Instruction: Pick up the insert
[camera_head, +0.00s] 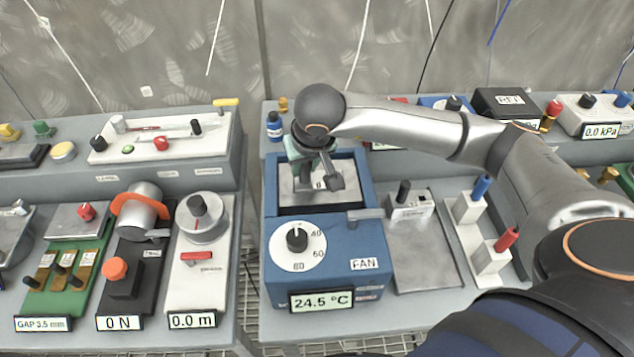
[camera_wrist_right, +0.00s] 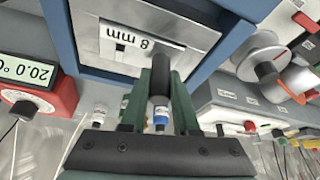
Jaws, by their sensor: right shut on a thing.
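The insert (camera_head: 348,196) is a bare metal block in the square opening of the blue FAN unit (camera_head: 275,268). In the right wrist view the insert (camera_wrist_right: 185,28) shows a flat metal face marked 8 mm and a dark upright post (camera_wrist_right: 160,78). My right gripper (camera_head: 317,174) reaches down over it from above. In the wrist view its green fingers (camera_wrist_right: 160,100) stand on both sides of the post and are shut on it. Whether the insert's underside is clear of the unit is hidden. My left gripper is not in view.
The blue unit has a dial (camera_head: 297,238) and a display reading 24.5 °C. A grey plate (camera_head: 425,262) and white blocks with blue and red handles stand close on its right. A gap separates it from the left bench. A small blue bottle (camera_head: 274,128) stands behind it.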

